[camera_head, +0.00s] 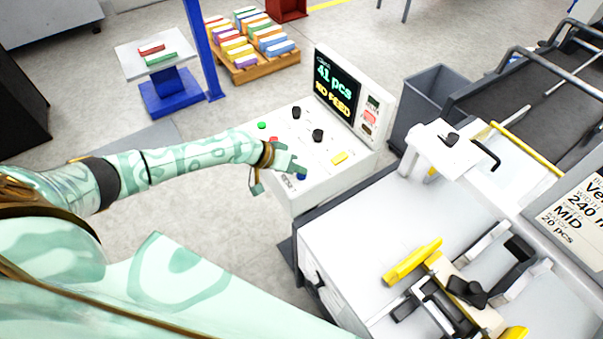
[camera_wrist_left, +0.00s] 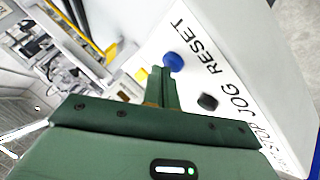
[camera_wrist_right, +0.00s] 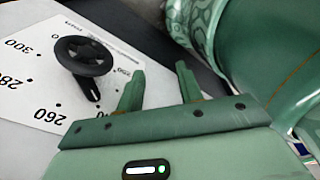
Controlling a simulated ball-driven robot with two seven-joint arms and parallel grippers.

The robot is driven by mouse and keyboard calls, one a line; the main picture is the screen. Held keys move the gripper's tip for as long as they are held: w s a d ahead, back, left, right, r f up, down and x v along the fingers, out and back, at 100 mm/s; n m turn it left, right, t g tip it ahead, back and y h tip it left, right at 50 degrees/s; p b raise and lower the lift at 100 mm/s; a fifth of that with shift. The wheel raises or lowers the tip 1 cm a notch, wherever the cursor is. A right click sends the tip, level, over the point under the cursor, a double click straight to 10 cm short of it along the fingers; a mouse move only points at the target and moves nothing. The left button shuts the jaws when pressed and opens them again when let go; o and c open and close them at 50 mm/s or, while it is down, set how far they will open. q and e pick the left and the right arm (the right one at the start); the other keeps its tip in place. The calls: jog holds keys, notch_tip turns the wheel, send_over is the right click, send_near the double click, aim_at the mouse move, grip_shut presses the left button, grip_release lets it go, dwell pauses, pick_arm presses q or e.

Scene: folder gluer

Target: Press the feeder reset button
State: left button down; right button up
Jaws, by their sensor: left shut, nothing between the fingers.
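The blue reset button (camera_head: 301,177) sits near the front corner of the white control panel (camera_head: 330,182). In the left wrist view the blue button (camera_wrist_left: 173,61) is beside the word RESET. My left gripper (camera_head: 290,166) is shut and empty, its fingertips right by the button. In the left wrist view its fingertips (camera_wrist_left: 160,76) overlap the button's edge; I cannot tell whether they touch it. The panel's screen (camera_head: 336,87) reads 41 pcs and NO FEED. My right gripper (camera_wrist_right: 160,80) is open and empty, seen only in the right wrist view.
A dark button (camera_wrist_left: 207,102) is by the word JOG. The panel also carries black knobs (camera_head: 318,135), a green button (camera_head: 262,125) and a yellow part (camera_head: 340,157). A black handwheel (camera_wrist_right: 85,56) over a numbered dial is near my right gripper. A grey bin (camera_head: 432,88) stands behind.

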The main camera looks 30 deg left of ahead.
aim_at(297, 176)
pick_arm(q)
jog(key=shift+f, duration=0.2)
jog(key=shift+r, duration=0.1)
jog(key=shift+r+p, duration=0.65)
jog(key=shift+r, duration=0.15)
notch_tip(297, 176, up, 5)
jog(key=p, duration=0.4)
jog(key=shift+r+p, duration=0.1)
jog(key=shift+p, duration=0.2)
dwell(0.4)
